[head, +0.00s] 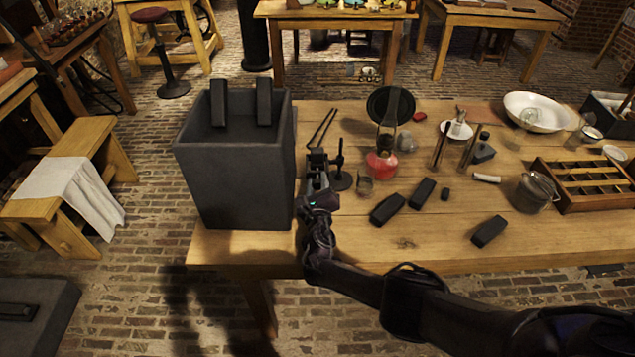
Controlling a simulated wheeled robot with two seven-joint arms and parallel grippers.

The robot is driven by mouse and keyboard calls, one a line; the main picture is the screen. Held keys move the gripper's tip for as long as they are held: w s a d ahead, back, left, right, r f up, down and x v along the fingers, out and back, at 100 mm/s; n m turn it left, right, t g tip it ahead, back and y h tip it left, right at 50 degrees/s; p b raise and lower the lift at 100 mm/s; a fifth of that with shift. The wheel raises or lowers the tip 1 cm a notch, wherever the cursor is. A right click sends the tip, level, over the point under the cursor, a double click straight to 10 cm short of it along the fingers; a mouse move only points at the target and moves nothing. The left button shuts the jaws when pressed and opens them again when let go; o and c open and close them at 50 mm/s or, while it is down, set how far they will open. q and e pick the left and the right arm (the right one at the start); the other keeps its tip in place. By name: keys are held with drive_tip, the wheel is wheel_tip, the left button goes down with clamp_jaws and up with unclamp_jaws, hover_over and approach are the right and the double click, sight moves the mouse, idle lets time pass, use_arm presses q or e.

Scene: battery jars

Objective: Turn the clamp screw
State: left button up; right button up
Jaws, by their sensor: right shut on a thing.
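My right gripper (317,156) is over the table just right of the large dark square jar. Its fingers are shut on a small dark part, which I take to be the clamp screw; the fingers and wrist hide most of it. A small dark stand (341,178) with an upright rod and round base is immediately right of the gripper. Whether the gripped part joins this stand cannot be told. The dark square jar (236,175) stands upright at the table's left end, with two dark blocks at its rim. My left gripper is not in view.
Dark tongs (323,126) lie behind the gripper. A red lamp (382,164) with a round reflector and a small glass (365,185) stand to the right. Several dark blocks (388,209) lie on the wooden table (400,242). A compartment tray (590,205) is far right.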

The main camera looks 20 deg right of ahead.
drive_tip(key=shift+f+n, duration=0.1)
drive_tip(key=shift+n, duration=1.8)
drive_tip(key=shift+s, duration=0.1)
drive_tip(key=o, duration=1)
drive_tip(key=shift+p, duration=0.3)
